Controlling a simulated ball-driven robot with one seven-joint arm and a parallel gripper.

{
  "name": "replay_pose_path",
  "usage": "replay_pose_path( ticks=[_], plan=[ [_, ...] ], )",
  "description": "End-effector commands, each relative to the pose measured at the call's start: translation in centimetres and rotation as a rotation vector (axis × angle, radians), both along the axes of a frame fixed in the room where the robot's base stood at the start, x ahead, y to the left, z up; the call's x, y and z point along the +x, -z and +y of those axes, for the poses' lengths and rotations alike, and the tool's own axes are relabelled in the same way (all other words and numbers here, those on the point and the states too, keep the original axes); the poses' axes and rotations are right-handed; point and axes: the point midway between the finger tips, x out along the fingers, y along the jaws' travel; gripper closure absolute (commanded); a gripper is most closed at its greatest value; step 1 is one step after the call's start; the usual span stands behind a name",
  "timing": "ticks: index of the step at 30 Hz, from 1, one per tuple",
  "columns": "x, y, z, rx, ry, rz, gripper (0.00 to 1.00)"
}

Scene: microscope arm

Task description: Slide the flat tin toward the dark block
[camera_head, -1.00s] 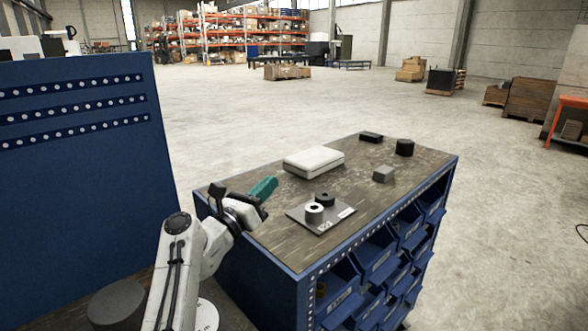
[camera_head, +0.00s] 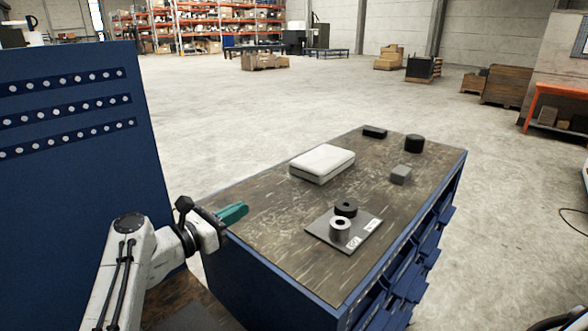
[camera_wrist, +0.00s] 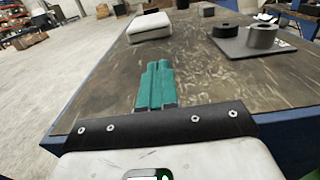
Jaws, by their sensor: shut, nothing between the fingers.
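The flat tin is a white, rounded box (camera_head: 322,163) lying on the left side of the wooden bench top; it also shows at the top of the wrist view (camera_wrist: 149,26). The dark block (camera_head: 374,132) is small, black and flat, at the far end of the bench beyond the tin, with bare wood between them. In the wrist view it shows at the top edge (camera_wrist: 182,4). My gripper (camera_head: 241,208) has teal fingers, shut and empty, over the near left end of the bench. In the wrist view its fingers (camera_wrist: 158,66) point toward the tin, apart from it.
A grey plate (camera_head: 362,233) with a black ring (camera_head: 346,207) and a grey ring (camera_head: 340,229) lies right of my gripper. A grey block (camera_head: 400,174) and a black cylinder (camera_head: 414,143) stand farther right. Bare wood (camera_head: 270,215) lies between gripper and tin.

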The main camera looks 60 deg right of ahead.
Motion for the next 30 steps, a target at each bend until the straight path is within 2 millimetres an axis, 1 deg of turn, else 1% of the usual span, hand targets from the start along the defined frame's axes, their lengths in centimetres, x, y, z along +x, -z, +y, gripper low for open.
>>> replay_pose_path(
  ticks=[5, 8, 30],
  plan=[
    [-0.3, -0.2, -1.2, -0.001, 0.003, 0.001, 1.0],
    [-0.7, -0.3, -2.7, 0.0, 0.004, 0.001, 1.0],
    [-4.2, -0.3, -17.0, 0.0, 0.004, 0.002, 1.0]
  ],
)
